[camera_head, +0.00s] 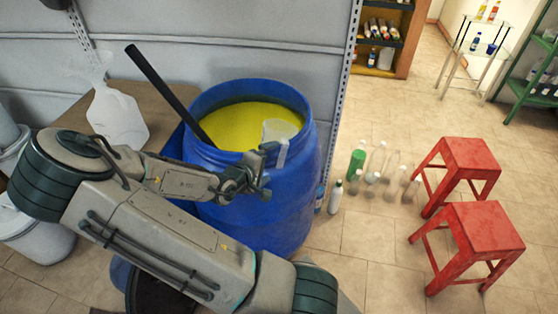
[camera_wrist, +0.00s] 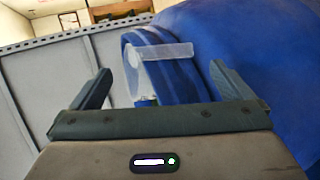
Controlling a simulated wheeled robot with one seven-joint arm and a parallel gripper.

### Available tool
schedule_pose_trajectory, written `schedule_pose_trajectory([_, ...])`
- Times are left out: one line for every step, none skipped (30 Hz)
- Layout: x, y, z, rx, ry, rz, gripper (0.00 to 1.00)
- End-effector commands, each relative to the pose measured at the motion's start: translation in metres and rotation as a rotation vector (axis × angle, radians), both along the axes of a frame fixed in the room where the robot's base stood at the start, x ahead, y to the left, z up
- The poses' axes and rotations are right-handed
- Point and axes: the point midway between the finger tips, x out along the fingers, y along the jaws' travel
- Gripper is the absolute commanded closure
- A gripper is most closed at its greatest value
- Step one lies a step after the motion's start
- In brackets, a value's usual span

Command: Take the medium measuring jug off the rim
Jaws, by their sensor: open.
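The measuring jug (camera_head: 281,129) is clear, whitish plastic and hangs on the near right part of the blue drum's (camera_head: 295,205) rim, partly inside over the yellow liquid (camera_head: 240,122). My gripper (camera_head: 259,172) is just outside the drum wall, close to the jug. In the wrist view my gripper (camera_wrist: 160,78) is open, its two fingers wide apart. A clear piece of the jug (camera_wrist: 165,51) shows between and beyond the fingertips, with the blue drum (camera_wrist: 270,50) behind. I cannot tell whether a finger touches it.
A long black rod (camera_head: 165,90) leans in the drum. Several bottles (camera_head: 357,160) stand on the floor to the right, beside two red stools (camera_head: 465,165). A grey wall panel (camera_head: 220,50) is behind the drum.

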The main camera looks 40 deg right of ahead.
Motion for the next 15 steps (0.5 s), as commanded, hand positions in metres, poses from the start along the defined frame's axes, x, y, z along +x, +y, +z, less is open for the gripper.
schedule_pose_trajectory([0.001, -0.007, -0.005, 0.001, 0.001, -0.003, 0.0])
schedule_pose_trajectory([0.002, -0.011, -0.006, 0.001, 0.001, -0.003, 0.0])
schedule_pose_trajectory([0.004, -0.015, -0.008, 0.0, 0.0, -0.003, 0.0])
schedule_pose_trajectory([0.004, -0.019, -0.009, 0.0, 0.0, -0.003, 0.0])
schedule_pose_trajectory([0.006, -0.022, -0.011, 0.0, 0.001, -0.003, 0.0])
schedule_pose_trajectory([0.007, -0.027, -0.013, 0.001, 0.001, -0.003, 0.0])
schedule_pose_trajectory([0.008, -0.03, -0.014, 0.001, 0.0, -0.002, 0.0])
schedule_pose_trajectory([0.009, -0.033, -0.016, 0.001, 0.0, -0.004, 0.0])
schedule_pose_trajectory([0.01, -0.037, -0.017, 0.001, 0.001, -0.002, 0.0])
schedule_pose_trajectory([0.011, -0.04, -0.018, 0.0, 0.001, -0.002, 0.0])
schedule_pose_trajectory([0.012, -0.042, -0.019, 0.0, 0.0, -0.002, 0.0])
schedule_pose_trajectory([0.013, -0.045, -0.02, 0.0, 0.0, -0.001, 0.0])
schedule_pose_trajectory([0.013, -0.047, -0.021, 0.0, 0.0, -0.001, 0.0])
schedule_pose_trajectory([0.014, -0.049, -0.022, 0.001, 0.001, -0.001, 0.0])
schedule_pose_trajectory([0.014, -0.05, -0.023, 0.001, -0.001, 0.0, 0.0])
